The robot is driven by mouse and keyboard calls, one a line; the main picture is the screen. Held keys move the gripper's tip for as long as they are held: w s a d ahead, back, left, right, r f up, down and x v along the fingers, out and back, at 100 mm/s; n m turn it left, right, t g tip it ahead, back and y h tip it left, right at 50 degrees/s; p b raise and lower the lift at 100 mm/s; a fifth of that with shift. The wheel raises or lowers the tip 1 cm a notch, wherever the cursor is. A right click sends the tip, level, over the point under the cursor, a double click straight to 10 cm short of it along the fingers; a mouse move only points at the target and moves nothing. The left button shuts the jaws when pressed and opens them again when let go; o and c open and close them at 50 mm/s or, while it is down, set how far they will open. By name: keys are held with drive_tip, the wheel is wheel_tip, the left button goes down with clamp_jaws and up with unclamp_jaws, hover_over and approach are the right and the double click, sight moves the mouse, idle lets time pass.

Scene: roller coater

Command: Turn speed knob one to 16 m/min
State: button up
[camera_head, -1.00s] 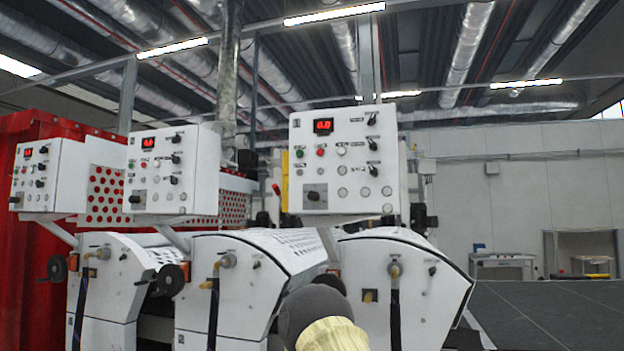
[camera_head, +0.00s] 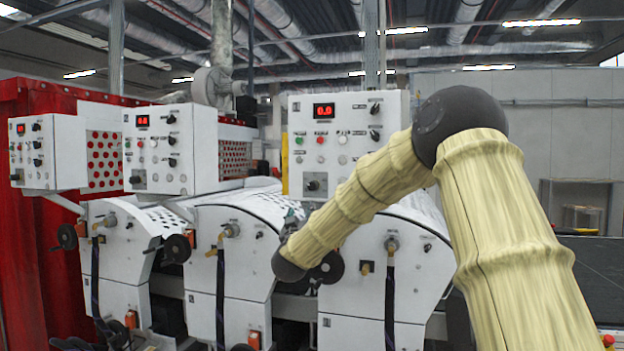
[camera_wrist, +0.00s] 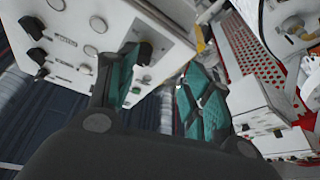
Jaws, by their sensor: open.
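The nearest control box (camera_head: 298,112) is white, with a red display (camera_head: 324,110) that appears to read 0.0. Two black knobs, an upper one (camera_head: 375,108) and a lower one (camera_head: 375,135), sit on its right side. Another black knob (camera_head: 314,185) sits low on the left. Labels are too small to tell which is speed knob one. My arm hides the panel's lower right. In the wrist view my gripper (camera_wrist: 162,88) is open and empty, its teal pads apart. A white panel (camera_wrist: 110,45) with black knobs (camera_wrist: 32,26) lies beyond the left finger, at upper left.
Two more control boxes, a middle one (camera_head: 205,150) and a far one (camera_head: 68,155), stand to the left with lit displays. White coater housings (camera_head: 245,270) with handwheels and hoses stand below. A red wall (camera_head: 40,270) is at far left.

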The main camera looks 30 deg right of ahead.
sight(312, 188)
drive_tip(key=shift+m+h, duration=0.3)
drive_tip(key=shift+h, duration=0.1)
drive_tip(key=w+d+r+p, duration=0.1)
drive_tip(key=w+d+r, duration=0.1)
drive_tip(key=w+d+r+p, duration=0.1)
drive_tip(key=d+r+p, duration=0.1)
drive_tip(key=w+d+r+p, duration=0.2)
drive_tip(key=r, duration=0.1)
drive_tip(key=shift+w+d, duration=0.3)
drive_tip(key=shift+f+p+x, duration=0.2)
drive_tip(key=shift+p+x, duration=0.5)
drive_tip(key=shift+x, duration=0.3)
drive_tip(key=c, duration=1)
